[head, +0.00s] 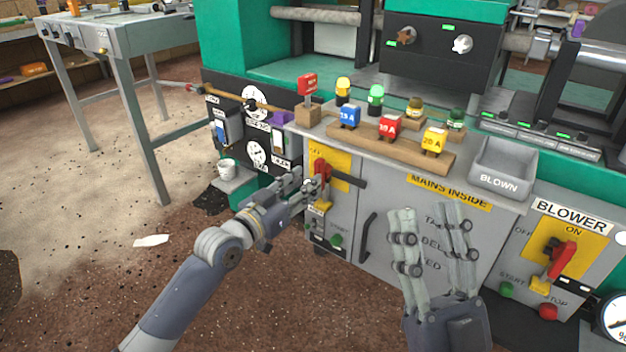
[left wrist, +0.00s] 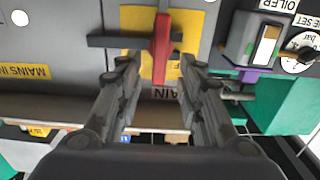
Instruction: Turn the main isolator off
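The main isolator is a red handle (head: 320,170) on a yellow plate (head: 335,158), on the grey cabinet's left part. My left gripper (head: 307,187) is at the handle, coming from the left. In the left wrist view the red handle (left wrist: 162,45) lies between and just beyond the fingertips of the left gripper (left wrist: 158,62), with gaps on both sides. That gripper looks open. A dark bar (left wrist: 110,41) crosses behind the handle. The plate's lettering is mostly hidden. My right gripper (head: 434,235) is open and empty in front of the cabinet doors.
A blower switch with a red handle (head: 561,258) is at the right. Colored fuse blocks stand on a wooden strip (head: 370,145) on the cabinet top, beside a grey BLOWN tray (head: 503,183). Floor at left is mostly clear.

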